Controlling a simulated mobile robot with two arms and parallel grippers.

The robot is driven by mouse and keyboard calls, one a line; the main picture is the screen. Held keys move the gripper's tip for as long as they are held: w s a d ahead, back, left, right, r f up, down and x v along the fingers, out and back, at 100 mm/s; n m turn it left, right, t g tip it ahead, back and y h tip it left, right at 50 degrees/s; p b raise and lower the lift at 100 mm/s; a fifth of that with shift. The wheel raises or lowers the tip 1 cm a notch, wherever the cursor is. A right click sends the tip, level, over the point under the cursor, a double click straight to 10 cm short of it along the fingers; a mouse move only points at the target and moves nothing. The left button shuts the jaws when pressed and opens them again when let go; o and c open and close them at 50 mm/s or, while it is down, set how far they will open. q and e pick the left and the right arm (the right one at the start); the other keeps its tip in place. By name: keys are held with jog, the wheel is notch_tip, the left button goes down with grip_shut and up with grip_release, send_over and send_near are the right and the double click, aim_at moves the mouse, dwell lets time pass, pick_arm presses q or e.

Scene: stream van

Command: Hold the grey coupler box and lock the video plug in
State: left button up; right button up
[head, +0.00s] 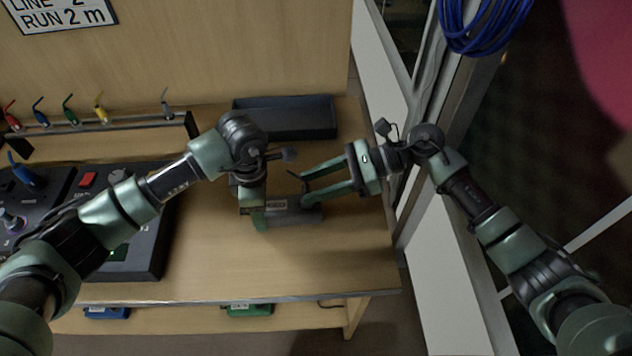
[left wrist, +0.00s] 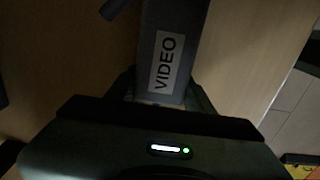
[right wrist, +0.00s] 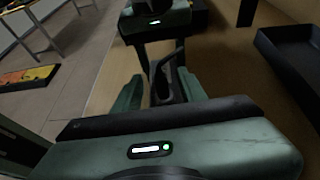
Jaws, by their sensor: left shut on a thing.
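The grey coupler box (head: 298,215) lies on the wooden bench, with a white label reading VIDEO in the left wrist view (left wrist: 180,45). My left gripper (head: 258,212) is shut on the box near one end. My right gripper (head: 306,189) points left at the box's right end, its fingers apart. In the right wrist view the box's dark end (right wrist: 165,88) lies between and beyond the open fingers, with a thin dark lever-like part sticking up there. I cannot clearly tell the video plug from the box end.
A black open tray (head: 290,132) stands behind the box. A control panel (head: 140,245) is on the left, and a rack with coloured cables (head: 100,130) is behind it. The bench is clear in front of the box. A window frame borders the right side.

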jog(key=v, duration=1.2)
pick_arm(q)
jog(key=o, duration=1.7)
notch_tip(320, 180, up, 11)
jog(key=shift+r, duration=0.5)
pick_arm(e)
jog(key=shift+f, duration=0.1)
